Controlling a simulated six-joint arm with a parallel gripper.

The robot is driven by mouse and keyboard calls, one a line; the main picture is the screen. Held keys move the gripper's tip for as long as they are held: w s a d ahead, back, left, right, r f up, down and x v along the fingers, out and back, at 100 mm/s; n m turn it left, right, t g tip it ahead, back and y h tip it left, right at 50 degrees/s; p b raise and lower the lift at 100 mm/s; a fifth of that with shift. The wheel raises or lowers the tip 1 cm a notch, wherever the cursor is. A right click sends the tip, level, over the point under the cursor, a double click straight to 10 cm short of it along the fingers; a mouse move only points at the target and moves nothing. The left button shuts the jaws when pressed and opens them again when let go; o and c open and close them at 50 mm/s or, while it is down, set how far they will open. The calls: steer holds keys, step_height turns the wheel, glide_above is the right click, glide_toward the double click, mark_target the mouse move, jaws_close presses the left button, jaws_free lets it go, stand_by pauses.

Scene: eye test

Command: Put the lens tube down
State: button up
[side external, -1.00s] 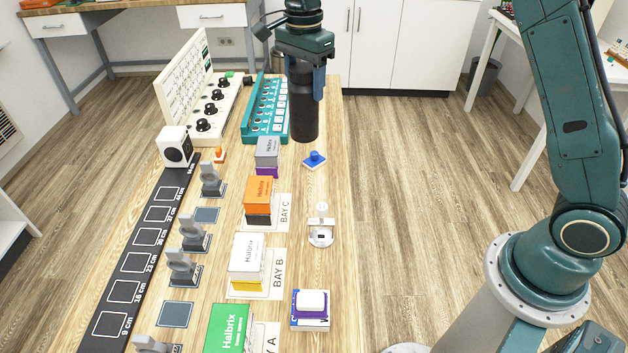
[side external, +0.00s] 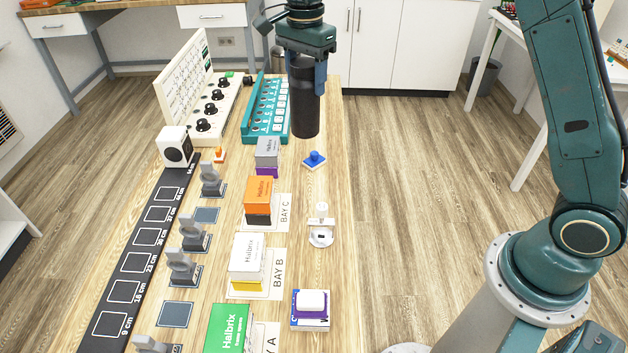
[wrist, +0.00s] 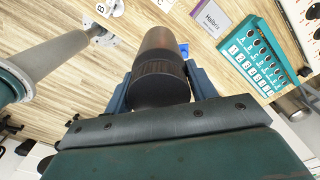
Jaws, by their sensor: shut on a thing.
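The lens tube, a black cylinder (side external: 305,112), is upright in the side external view, at the far end of the table near its right edge. My gripper (side external: 306,84) is shut on it from above, with a blue finger on its right side. In the wrist view the tube (wrist: 160,82) lies between both fingers of my gripper (wrist: 160,74), and its far end points away from me. I cannot tell for sure whether its bottom touches the table.
A teal keypad panel (side external: 266,105) stands close on the tube's left. A blue knobbed piece (side external: 314,159) lies just in front of it. A grey-and-purple box (side external: 266,152) is front left. White clamp piece (side external: 321,232) is nearer. Right of the table is open floor.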

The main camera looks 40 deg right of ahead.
steer(key=shift+d+f+n, duration=0.4)
steer(key=shift+n, duration=0.1)
steer(key=s+d+f+n, duration=0.3)
steer(key=d+f+n, duration=0.2)
steer(key=n, duration=0.3)
steer(key=s+d+f+n, duration=0.3)
steer(key=d+f+n, duration=0.3)
steer(key=f+n, duration=0.1)
steer(key=shift+s+f+n, duration=0.3)
steer(key=shift+f+n, duration=0.05)
steer(key=shift+n, duration=0.15)
steer(key=s+f, duration=0.4)
steer(key=f, duration=0.1)
steer(key=shift+f, duration=0.2)
steer(key=shift+a, duration=0.1)
